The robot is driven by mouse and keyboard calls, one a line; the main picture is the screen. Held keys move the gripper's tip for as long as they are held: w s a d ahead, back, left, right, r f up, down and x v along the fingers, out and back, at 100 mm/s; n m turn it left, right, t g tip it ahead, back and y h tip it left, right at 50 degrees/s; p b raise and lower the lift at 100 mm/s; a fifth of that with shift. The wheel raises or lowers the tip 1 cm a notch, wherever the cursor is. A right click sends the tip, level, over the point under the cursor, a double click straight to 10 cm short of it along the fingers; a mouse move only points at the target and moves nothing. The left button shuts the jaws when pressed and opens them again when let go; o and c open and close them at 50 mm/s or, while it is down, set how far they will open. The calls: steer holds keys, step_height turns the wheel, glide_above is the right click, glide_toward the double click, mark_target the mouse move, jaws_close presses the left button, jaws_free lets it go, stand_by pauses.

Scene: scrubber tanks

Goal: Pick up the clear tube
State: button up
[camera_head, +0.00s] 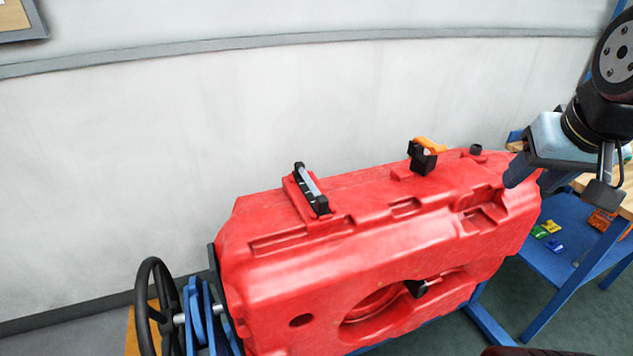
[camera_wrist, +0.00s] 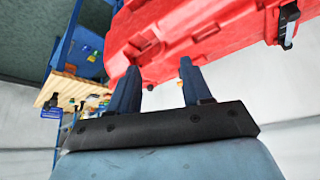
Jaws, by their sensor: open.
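The clear tube (camera_head: 308,184) is a short, pale, see-through piece between two black end fittings. It lies on a raised pad on top of the red tank (camera_head: 370,240), left of the middle in the head view. In the wrist view, a pale piece with black fittings (camera_wrist: 288,27) shows at the upper right on the tank; it looks like the tube, but I cannot be sure. My gripper (camera_head: 527,178) is at the tank's right end in the head view, well apart from the tube. Its two blue fingers (camera_wrist: 158,68) are spread and nothing is between them.
A black clamp with an orange handle (camera_head: 424,150) stands on the tank between my gripper and the tube. A black handwheel (camera_head: 150,310) is at the tank's left end. A blue-framed workbench (camera_head: 570,235) with small coloured parts stands at the right. A pale wall rises behind.

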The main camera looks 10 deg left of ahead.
steer(key=n, duration=0.7)
glide_above(310, 181)
steer(key=s, duration=0.6)
step_height(310, 181, down, 5)
steer(key=shift+g+y, duration=0.3)
steer(key=x, duration=1.3)
steer(key=shift+w+d+f, duration=0.2)
steer(key=shift+d+f, duration=0.15)
steer(key=shift+c, duration=0.3)
jaws_close()
